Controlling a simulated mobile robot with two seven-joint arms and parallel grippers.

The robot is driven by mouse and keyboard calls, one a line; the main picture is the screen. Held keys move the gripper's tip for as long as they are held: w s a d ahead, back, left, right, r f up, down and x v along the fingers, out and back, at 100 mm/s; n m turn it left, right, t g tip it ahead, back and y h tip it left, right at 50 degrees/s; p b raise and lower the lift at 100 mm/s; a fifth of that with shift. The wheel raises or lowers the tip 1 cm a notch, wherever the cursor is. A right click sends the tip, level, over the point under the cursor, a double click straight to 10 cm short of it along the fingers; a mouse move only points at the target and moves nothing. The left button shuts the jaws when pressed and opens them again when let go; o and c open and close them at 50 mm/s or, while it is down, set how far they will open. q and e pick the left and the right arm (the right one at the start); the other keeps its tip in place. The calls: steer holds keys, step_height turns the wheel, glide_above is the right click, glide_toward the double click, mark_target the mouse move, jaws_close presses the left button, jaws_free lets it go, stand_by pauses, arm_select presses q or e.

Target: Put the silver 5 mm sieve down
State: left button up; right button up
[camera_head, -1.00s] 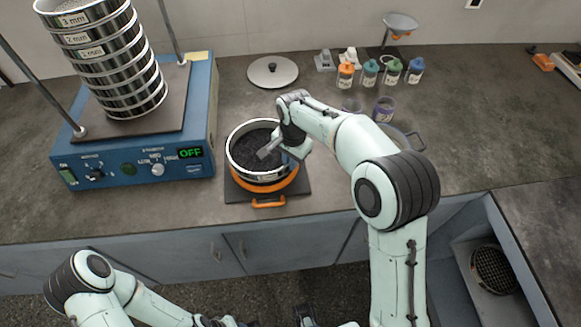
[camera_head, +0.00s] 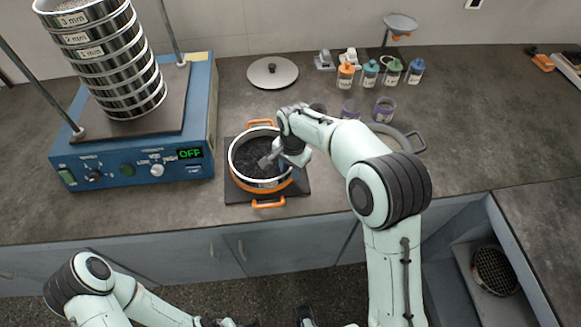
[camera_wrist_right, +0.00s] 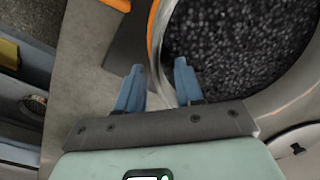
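The silver sieve (camera_head: 240,171), full of dark grains, sits level in an orange-handled pan (camera_head: 269,204) on a dark square plate (camera_head: 236,193). Its size label cannot be read. My right gripper (camera_head: 270,161) is at the sieve's right side. In the right wrist view the blue fingertips (camera_wrist_right: 157,87) stand apart, one on each side of the sieve's rim (camera_wrist_right: 156,45), with a gap visible; the gripper looks open. My left gripper (camera_head: 262,321) is at the bottom edge, only partly in view, and its opening cannot be made out.
A blue shaker (camera_head: 140,190) reading OFF stands at left with a tall sieve stack (camera_head: 120,75). A round lid (camera_head: 272,72) lies behind the pan. Several coloured jars (camera_head: 392,72) stand at back right, with purple-rimmed cups (camera_head: 384,110) and another pan (camera_head: 408,140) beside my right arm.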

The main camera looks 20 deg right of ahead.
arm_select(q)
steer(key=shift+w+r+p, duration=0.35)
steer(key=shift+r+p, duration=0.45)
steer(key=shift+r, duration=0.1)
arm_select(e)
step_height(320, 180, up, 12)
steer(key=shift+s+d, duration=0.2)
steer(key=shift+s, duration=0.05)
arm_select(q)
steer(key=shift+s, duration=0.1)
